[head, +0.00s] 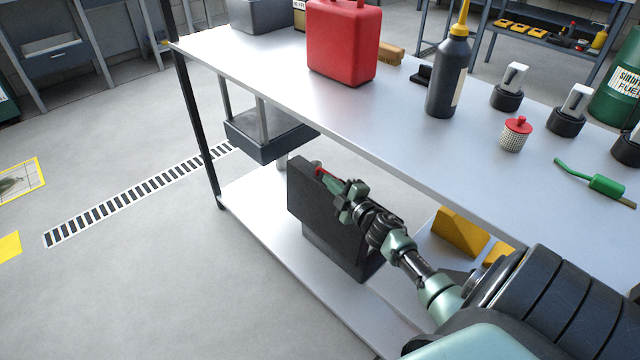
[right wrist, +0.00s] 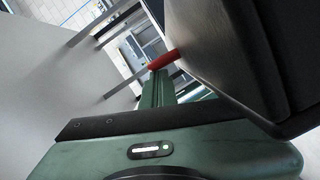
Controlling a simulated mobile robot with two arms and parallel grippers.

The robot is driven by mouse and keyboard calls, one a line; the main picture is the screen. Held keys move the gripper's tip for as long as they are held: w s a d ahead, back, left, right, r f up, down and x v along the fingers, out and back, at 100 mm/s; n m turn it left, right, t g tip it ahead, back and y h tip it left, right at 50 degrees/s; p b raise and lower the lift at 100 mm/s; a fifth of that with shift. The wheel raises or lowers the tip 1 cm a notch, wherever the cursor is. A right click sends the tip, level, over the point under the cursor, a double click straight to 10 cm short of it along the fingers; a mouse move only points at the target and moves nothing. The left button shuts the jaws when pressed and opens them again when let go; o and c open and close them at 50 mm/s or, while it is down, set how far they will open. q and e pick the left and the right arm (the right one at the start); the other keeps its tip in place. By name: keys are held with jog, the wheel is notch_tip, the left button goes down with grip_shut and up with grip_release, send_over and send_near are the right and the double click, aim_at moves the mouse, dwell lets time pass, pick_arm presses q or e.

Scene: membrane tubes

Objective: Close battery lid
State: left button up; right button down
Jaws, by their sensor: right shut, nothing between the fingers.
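A dark grey battery box (head: 332,252) stands on the lower shelf under the workbench. A broad dark panel (head: 312,208), which looks like its lid, stands raised over the box on its near side. My right gripper (head: 324,174) is shut and empty, its red tip at the top edge of the panel. In the right wrist view the red tip (right wrist: 164,60) is close beside a large dark slab (right wrist: 235,50), which looks like the same lid. I cannot tell whether they touch. The inside of the box is hidden. My left gripper is not in view.
The workbench top (head: 290,100) passes above my right arm. A grey drawer (head: 270,137) hangs under it, left of the box. A yellow item (head: 458,232) sits on the lower shelf to the right. The shelf (head: 255,215) left of the box is clear.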

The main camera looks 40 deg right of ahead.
jog(key=shift+d+r+m, duration=0.15)
jog(key=shift+d+m, duration=0.15)
jog(key=shift+d, duration=0.55)
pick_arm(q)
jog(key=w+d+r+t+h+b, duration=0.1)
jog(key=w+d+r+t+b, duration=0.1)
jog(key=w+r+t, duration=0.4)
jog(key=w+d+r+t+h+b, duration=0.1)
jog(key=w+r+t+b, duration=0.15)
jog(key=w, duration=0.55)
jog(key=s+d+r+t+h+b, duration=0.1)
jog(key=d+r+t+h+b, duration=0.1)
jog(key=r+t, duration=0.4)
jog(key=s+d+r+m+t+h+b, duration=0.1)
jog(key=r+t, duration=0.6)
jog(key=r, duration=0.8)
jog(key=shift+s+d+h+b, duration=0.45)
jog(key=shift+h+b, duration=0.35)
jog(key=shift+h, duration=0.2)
pick_arm(e)
jog(key=d+f+m+y, duration=0.1)
jog(key=d+f+m, duration=0.1)
jog(key=d, duration=0.6)
jog(key=w+d+f+m+g, duration=0.1)
jog(key=d+f+m, duration=0.2)
jog(key=d, duration=0.5)
jog(key=shift+w+d+m+y, duration=0.15)
jog(key=shift+d+m+y, duration=0.25)
jog(key=shift+m, duration=0.3)
